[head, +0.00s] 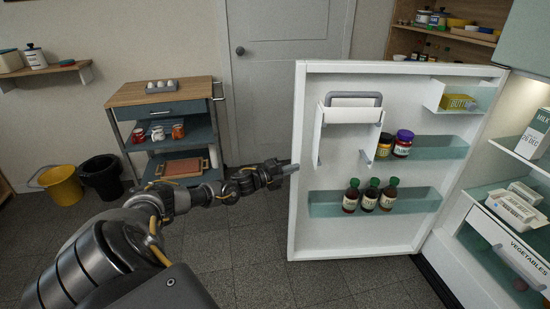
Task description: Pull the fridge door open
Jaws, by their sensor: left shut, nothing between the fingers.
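The fridge door (295,225) stands wide open, swung out to the left, with its shelved inner side facing me. The fridge body (455,262) is at the right edge, its lit inside showing a milk carton (535,135) and a vegetables drawer (510,245). My left gripper (292,169) is at the door's free left edge, shut with nothing held. Its tip overlaps the edge in the picture; I cannot tell whether it touches. The door's outer side and handle are hidden. My right gripper is not in view.
Door shelves hold a butter box (458,102), jars (403,143) and bottles (369,195). A wooden-topped cart (165,92) stands at the back left, near a yellow bucket (60,185) and a black bin (102,177). The floor (260,240) left of the door is clear.

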